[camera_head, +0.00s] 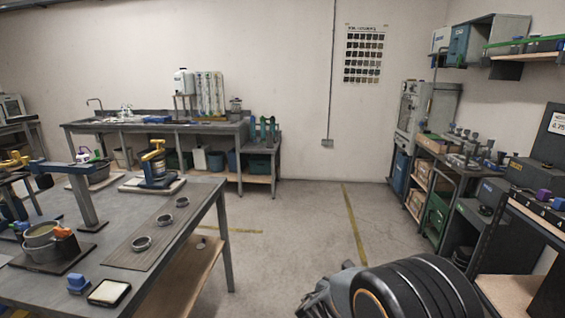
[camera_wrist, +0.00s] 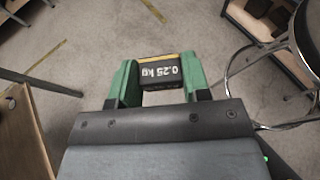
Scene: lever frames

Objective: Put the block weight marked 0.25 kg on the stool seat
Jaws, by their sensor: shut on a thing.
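The block weight (camera_wrist: 160,71), dark with a yellowish edge and marked "0.25 kg", is in the wrist view. The marking reads upside down there. My gripper (camera_wrist: 159,78) is shut on it, with one green finger at each side. The block is held above the grey floor. A stool with a chrome ring and legs (camera_wrist: 237,72) stands to the right of the gripper in the wrist view. Its dark round seat (camera_wrist: 311,35) is cut off by the right edge. In the head view my arm fills the bottom; the block and the stool are not seen there.
A grey workbench (camera_head: 205,205) with pots and instruments stands at left in the head view. A sink counter (camera_head: 215,128) runs along the back wall. Equipment benches and a shelf (camera_head: 528,219) line the right side. The floor between (camera_head: 285,215) is clear.

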